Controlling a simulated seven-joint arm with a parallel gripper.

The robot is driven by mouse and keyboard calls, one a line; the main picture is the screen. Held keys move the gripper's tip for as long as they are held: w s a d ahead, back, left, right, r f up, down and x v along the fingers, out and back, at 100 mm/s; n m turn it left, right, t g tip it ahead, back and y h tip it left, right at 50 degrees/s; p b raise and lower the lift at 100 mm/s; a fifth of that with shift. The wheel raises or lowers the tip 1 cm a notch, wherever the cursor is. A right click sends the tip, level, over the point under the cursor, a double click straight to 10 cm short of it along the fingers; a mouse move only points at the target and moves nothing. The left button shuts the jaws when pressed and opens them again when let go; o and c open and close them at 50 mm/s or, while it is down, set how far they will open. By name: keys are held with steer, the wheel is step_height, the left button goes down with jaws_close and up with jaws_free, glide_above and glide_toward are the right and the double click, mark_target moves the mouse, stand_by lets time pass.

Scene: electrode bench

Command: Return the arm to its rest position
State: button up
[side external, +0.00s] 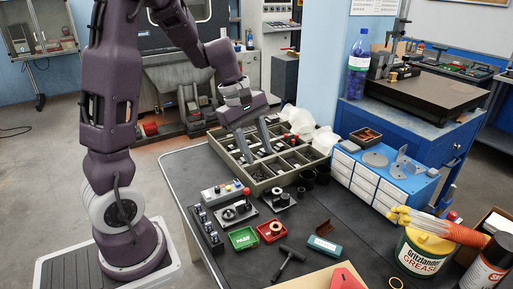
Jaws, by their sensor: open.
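My gripper (254,144) is at the end of my purple arm, above the left part of a grey-green compartment tray (264,186). Its two fingers point down and stand apart, with nothing seen between them. The fingertips are close to the tray's compartments; I cannot tell whether they touch anything. The tray holds several small dark parts, too small to make out.
In front of the tray are a green bin (243,238), a red bin (271,231), a control box (222,194) and a black hammer-like tool (288,261). A blue-and-white drawer unit (375,182) and a grease tub (423,254) stand to the right. Bare dark tabletop (345,215) lies between.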

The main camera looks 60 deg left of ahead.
steer(key=s+d+r+m+t+y, duration=0.1)
steer(key=s+d+r+m, duration=0.3)
steer(key=s+m, duration=0.5)
steer(key=s+d+r+m+t+y, duration=0.1)
steer(key=s+d+r+m, duration=0.3)
steer(key=s+d+m, duration=0.5)
steer(key=shift+r+t, duration=0.4)
